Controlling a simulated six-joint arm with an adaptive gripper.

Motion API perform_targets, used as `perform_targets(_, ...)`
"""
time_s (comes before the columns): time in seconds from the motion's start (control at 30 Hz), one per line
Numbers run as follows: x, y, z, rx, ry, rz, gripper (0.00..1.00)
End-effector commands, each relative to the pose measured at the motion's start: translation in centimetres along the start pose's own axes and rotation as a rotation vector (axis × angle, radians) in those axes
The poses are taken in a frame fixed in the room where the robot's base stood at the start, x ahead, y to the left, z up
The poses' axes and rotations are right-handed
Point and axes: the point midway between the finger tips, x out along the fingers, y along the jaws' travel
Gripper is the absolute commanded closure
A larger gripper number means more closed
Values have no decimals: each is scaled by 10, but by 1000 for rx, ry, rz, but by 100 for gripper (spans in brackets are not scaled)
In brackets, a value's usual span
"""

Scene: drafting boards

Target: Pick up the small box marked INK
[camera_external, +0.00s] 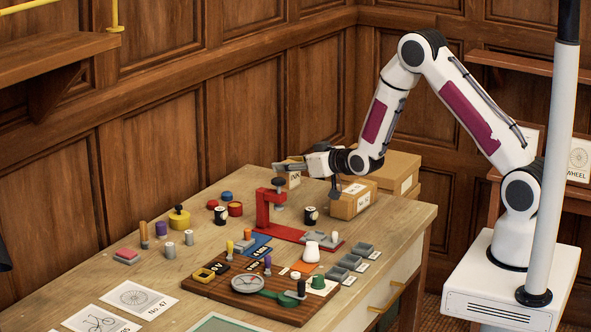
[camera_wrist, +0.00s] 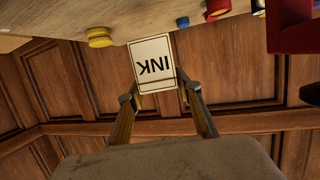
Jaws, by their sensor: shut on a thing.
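The small box marked INK (camera_wrist: 153,64) is between the two fingers of my gripper (camera_wrist: 159,94) in the wrist view. Its pale label faces the camera and the lettering reads upside down. My gripper is shut on its sides. In the outside view my gripper (camera_external: 292,166) is over the back part of the drafting table, with the INK box (camera_external: 294,181) under its fingers. The box appears raised off the tabletop. Part of it is hidden by the gripper.
A red stand (camera_external: 264,210) is just in front of the gripper. Cardboard boxes (camera_external: 350,204) are to its right. Several small pots, including a yellow one (camera_external: 179,218), and a brown board (camera_external: 205,289) with tools occupy the table (camera_external: 190,262). Panelled wall is behind.

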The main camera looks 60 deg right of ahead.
Motion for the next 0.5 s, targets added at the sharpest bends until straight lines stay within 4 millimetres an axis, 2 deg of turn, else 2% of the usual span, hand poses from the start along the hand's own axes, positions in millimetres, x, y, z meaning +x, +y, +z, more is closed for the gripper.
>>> perform_targets(0.2,-7,0,-22,0,2,0,88)
perform_targets(0.5,-10,0,-32,0,1,0,88)
